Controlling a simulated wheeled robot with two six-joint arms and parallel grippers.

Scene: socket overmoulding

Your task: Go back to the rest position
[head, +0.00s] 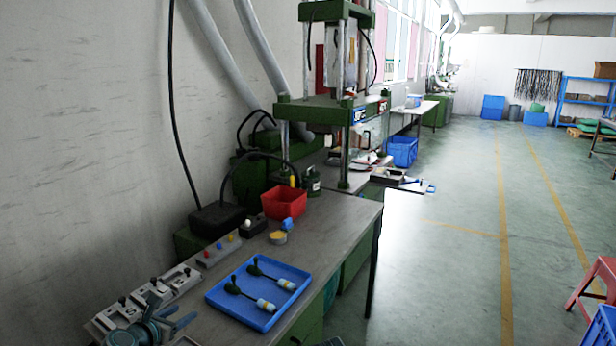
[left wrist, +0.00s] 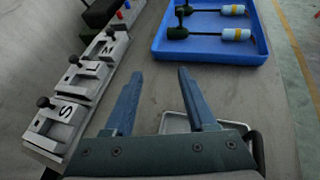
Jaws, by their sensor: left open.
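My left gripper (head: 166,320) is at the bottom left of the head view, over the near end of the grey table (head: 336,224). In the left wrist view, my left gripper (left wrist: 160,88) has its two blue-grey fingers apart with nothing between them. The fingers point toward a blue tray (head: 222,300), which also shows in the left wrist view (left wrist: 205,56). Two sockets with dark ends and white-and-yellow handles, a far one (head: 268,273) and a near one (head: 252,296), lie in the tray. My right gripper is not in view.
Metal mould blocks (left wrist: 62,118) marked with letters line the wall side. A button box (head: 219,249), a red bin (head: 285,203) and a green press (head: 330,112) stand farther back. A red stool (head: 590,290) is on the right, with open floor (head: 450,270) between.

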